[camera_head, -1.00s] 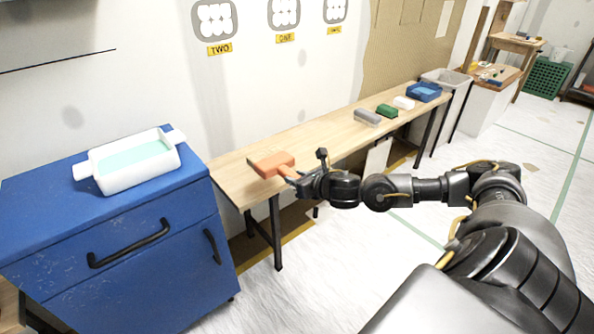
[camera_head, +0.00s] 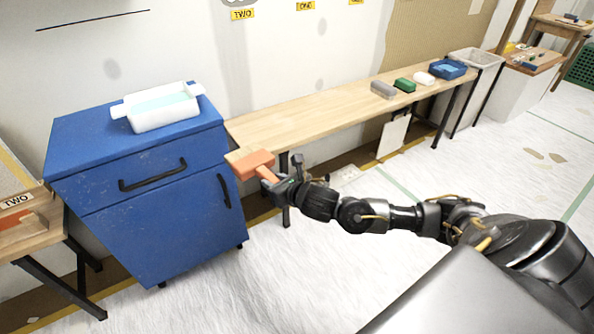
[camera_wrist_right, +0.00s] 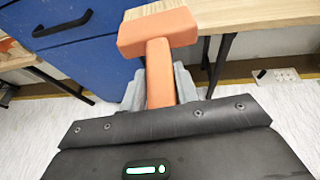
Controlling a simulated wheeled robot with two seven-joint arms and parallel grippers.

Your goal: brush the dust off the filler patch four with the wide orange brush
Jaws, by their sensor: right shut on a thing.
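The wide orange brush (camera_head: 251,163) is held out in front of the near end of the wooden bench, its wide head away from me. My right gripper (camera_head: 277,183) is shut on its handle. In the right wrist view the brush (camera_wrist_right: 158,38) shows its broad block head, and the handle runs back between the fingers of the right gripper (camera_wrist_right: 160,92). The bristles cannot be made out. Filler patch four is not seen in these views; the wall labels that can be read say TWO and ONE. My left gripper is not in view.
A blue cabinet (camera_head: 140,220) bears a white tray (camera_head: 165,110) with pale green contents. The wooden bench (camera_head: 320,108) holds a grey block (camera_head: 383,90), a green block (camera_head: 405,85) and a blue tray (camera_head: 447,69). Another table (camera_head: 25,235) stands at the left edge.

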